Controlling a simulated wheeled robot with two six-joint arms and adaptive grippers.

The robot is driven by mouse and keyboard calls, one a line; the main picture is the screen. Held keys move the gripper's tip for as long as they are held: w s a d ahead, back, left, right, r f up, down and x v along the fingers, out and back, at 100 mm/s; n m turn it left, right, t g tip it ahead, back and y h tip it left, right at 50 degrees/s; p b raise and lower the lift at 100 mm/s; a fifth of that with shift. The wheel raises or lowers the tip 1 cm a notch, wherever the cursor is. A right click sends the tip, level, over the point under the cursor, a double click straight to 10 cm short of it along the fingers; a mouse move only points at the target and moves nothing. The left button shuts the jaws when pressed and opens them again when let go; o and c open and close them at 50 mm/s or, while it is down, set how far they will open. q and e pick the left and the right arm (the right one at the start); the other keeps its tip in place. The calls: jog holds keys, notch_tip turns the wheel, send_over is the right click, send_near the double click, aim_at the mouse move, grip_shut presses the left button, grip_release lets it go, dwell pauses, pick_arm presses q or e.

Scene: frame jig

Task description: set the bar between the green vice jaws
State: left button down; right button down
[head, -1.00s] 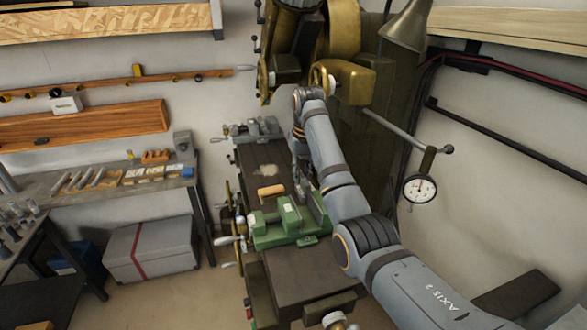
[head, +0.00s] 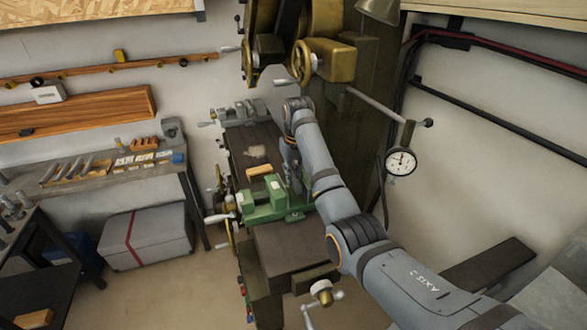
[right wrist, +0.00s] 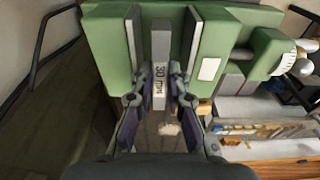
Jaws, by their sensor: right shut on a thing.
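The green vice (head: 262,212) stands on the dark machine table, and its body and pale jaw plates fill the top of the right wrist view (right wrist: 110,50). The grey bar (right wrist: 161,45), marked 30 mm, lies lengthwise between the left jaw plate (right wrist: 133,35) and the right jaw plate (right wrist: 195,45) in that view. It appears nearer the left plate; I cannot tell how deep it sits. My right gripper (right wrist: 161,82) is shut on the near end of the bar. In the head view my right gripper (head: 291,178) is just behind the vice, partly hidden. My left gripper is not in view.
A tan wooden block (head: 260,170) lies on the machine table (head: 252,148) behind the vice. A dial gauge (head: 401,162) hangs to the right of my arm. A workbench (head: 95,178) and a grey chest (head: 150,238) stand at the left.

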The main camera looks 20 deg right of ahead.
aim_at(293, 185)
jog(key=f, duration=0.2)
jog(key=shift+w+a+f, duration=0.1)
jog(key=shift+w+f, duration=0.1)
jog(key=shift+f, duration=1)
pick_arm(q)
jog(key=shift+w+f, duration=0.25)
jog(key=shift+w, duration=0.65)
pick_arm(e)
jog(key=shift+f, duration=0.1)
pick_arm(q)
jog(key=shift+s, duration=0.3)
